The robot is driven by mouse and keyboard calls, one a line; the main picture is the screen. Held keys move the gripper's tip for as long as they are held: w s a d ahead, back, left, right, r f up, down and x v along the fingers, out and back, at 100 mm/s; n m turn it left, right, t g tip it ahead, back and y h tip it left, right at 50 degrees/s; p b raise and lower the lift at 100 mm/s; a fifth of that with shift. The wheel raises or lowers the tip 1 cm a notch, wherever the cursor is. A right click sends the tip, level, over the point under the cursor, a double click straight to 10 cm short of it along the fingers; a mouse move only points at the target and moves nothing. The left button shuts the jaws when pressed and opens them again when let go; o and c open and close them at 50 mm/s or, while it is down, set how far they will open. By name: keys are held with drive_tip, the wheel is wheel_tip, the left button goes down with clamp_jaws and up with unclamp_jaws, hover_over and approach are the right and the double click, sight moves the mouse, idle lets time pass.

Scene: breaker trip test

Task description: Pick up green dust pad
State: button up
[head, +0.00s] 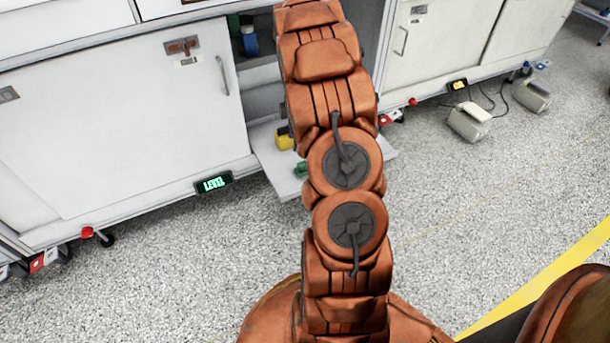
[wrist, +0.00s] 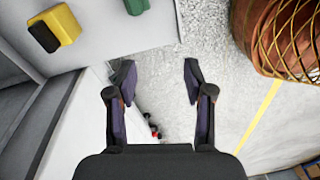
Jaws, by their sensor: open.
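A small green object, likely the green dust pad (head: 301,169), sits on a low pale shelf (head: 268,158) and is partly hidden by my arm in the head view. In the wrist view the green pad (wrist: 137,5) is cut off by the top edge, on the shelf (wrist: 110,45). My gripper (wrist: 158,80) is open and empty. The pad lies beyond its fingertips, slightly left of the middle. The gap between the fingers shows the speckled floor and the shelf edge. The head view does not show the gripper.
A yellow and black block (wrist: 60,28) lies left of the pad on the shelf. White cabinets (head: 130,110) line the wall. A blue bottle (head: 249,42) stands inside an open bay. Open floor (head: 180,270) lies in front of the cabinets.

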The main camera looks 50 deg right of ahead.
drive_tip(key=d+f, duration=0.2)
drive_tip(key=d+f+n+b, duration=0.1)
drive_tip(key=d+f, duration=0.1)
drive_tip(key=f, duration=0.1)
drive_tip(key=d+f+n+b, duration=0.1)
drive_tip(key=d+f, duration=0.1)
drive_tip(key=f, duration=0.1)
drive_tip(key=shift+w+d+f+t, duration=0.25)
drive_tip(key=shift+w+d+t, duration=0.05)
drive_tip(key=shift+d, duration=0.05)
wheel_tip(320, 180, down, 2)
drive_tip(key=shift+a+f+b, duration=0.1)
drive_tip(key=shift+f+b, duration=0.05)
drive_tip(key=shift+b, duration=0.3)
drive_tip(key=shift+w+a+f+b, duration=0.1)
drive_tip(key=shift+a+f+b, duration=0.3)
drive_tip(key=shift+f, duration=0.5)
drive_tip(key=shift+s+a+f+b, duration=0.15)
drive_tip(key=shift+f+b, duration=0.4)
drive_tip(key=shift+f, duration=0.3)
drive_tip(key=shift+w+a+f+b, duration=0.15)
drive_tip(key=shift+a+f+b, duration=0.25)
drive_tip(key=shift+f, duration=0.5)
drive_tip(key=shift+d, duration=0.1)
drive_tip(key=shift+c, duration=0.4)
clamp_jaws()
